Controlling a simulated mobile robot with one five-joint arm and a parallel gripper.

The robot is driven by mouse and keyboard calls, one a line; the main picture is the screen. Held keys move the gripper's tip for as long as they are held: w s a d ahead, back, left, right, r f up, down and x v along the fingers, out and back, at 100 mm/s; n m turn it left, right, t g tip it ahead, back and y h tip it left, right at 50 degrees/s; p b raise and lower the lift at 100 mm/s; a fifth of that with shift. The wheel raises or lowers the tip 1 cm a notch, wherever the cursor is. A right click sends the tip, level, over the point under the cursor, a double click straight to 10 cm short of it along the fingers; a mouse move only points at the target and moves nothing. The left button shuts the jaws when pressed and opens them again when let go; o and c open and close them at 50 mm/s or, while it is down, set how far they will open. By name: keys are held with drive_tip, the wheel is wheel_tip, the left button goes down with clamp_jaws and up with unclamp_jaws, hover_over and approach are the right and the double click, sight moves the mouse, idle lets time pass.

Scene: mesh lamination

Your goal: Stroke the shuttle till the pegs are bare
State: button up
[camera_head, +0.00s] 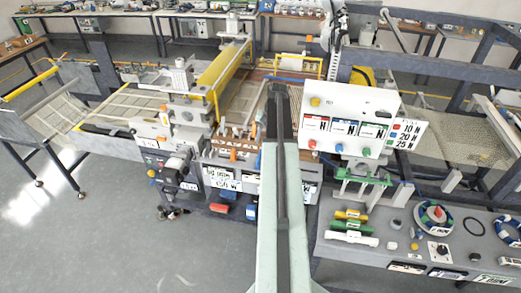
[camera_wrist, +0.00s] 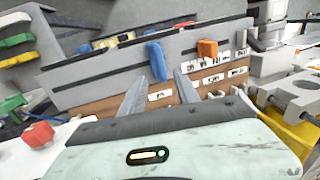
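My gripper (camera_wrist: 159,80) is open in the wrist view, with its two grey fingers spread. A blue upright tab (camera_wrist: 156,60) on a grey slotted rail (camera_wrist: 105,75) shows between and just beyond the fingertips; I cannot tell how far off it is. An orange block (camera_wrist: 207,48) stands on the rail to the right of it. I cannot tell for sure which part is the shuttle. In the head view, my arm hides much of this spot.
A white panel (camera_head: 345,115) with coloured buttons stands just right of my arm. A grey bench (camera_head: 400,235) with coloured spools is at the lower right. The floor (camera_head: 100,240) at lower left is clear.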

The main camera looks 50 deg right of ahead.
sight(260, 154)
drive_tip(key=f+b, duration=0.2)
drive_tip(key=w+f+b, duration=0.1)
drive_tip(key=f+b, duration=0.2)
drive_tip(key=a+f+b, duration=0.1)
drive_tip(key=f+b, duration=0.2)
drive_tip(key=shift+w, duration=0.2)
drive_tip(key=shift+r, duration=0.1)
clamp_jaws()
idle(1.1)
